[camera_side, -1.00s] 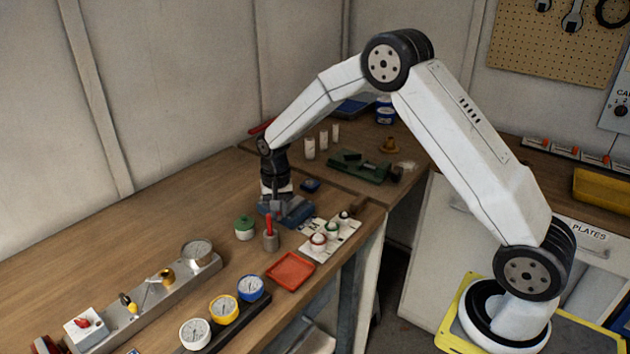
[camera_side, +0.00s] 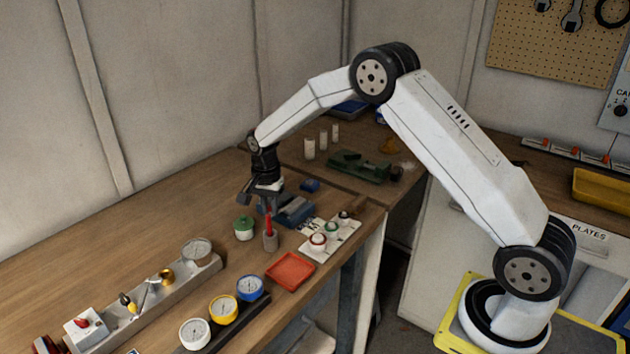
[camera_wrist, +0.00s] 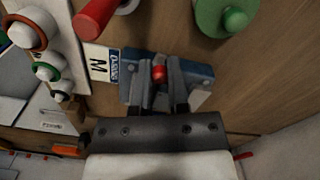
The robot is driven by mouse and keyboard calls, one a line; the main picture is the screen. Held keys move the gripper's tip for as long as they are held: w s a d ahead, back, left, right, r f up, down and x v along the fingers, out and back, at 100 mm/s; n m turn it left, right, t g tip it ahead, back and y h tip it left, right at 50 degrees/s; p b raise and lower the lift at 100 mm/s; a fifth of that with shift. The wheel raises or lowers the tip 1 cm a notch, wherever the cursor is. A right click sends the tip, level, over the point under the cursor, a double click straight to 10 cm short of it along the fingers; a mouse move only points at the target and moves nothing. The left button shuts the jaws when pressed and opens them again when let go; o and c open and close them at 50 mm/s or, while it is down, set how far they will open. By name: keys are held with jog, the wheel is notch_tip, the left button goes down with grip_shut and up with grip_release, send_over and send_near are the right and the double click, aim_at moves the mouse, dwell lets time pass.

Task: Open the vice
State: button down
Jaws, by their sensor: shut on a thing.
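The blue vice (camera_side: 296,211) sits on the wooden bench, left of a white plate with ringed parts. It also shows in the wrist view (camera_wrist: 198,74), partly hidden by my fingers. My gripper (camera_side: 258,204) is low over the vice's left side in the side view. In the wrist view my gripper (camera_wrist: 161,90) has its two dark fingers close around a small red knob (camera_wrist: 159,72) at the vice. It is shut on this knob. The rest of any handle and the vice's jaw gap are hidden or too small to tell.
A grey holder with a red-handled tool (camera_side: 268,228) and a green-lidded jar (camera_side: 244,228) stand close in front. The white plate (camera_side: 340,236) is to the right, a red tray (camera_side: 290,271) nearer. Bare bench (camera_side: 130,240) lies to the left.

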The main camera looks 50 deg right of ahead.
jog(key=shift+w+a+r, duration=0.15)
jog(key=shift+w, duration=0.3)
jog(key=c, duration=0.7)
grip_release()
jog(key=shift+w, duration=0.1)
jog(key=shift+c, duration=0.2)
jog(key=shift+o, duration=0.6)
notch_tip(320, 180, up, 8)
jog(key=shift+s, duration=0.25)
jog(key=s+a+f+n+t, duration=0.1)
jog(key=s+a+n, duration=0.1)
jog(key=s+n, duration=0.5)
jog(key=s+a+f+n+t, duration=0.1)
jog(key=s+n, duration=0.5)
jog(key=s, duration=1.2)
jog(key=shift+s+a+f+n+t, duration=0.25)
jog(key=shift+s+a+n+t, duration=0.15)
jog(key=shift+a, duration=0.15)
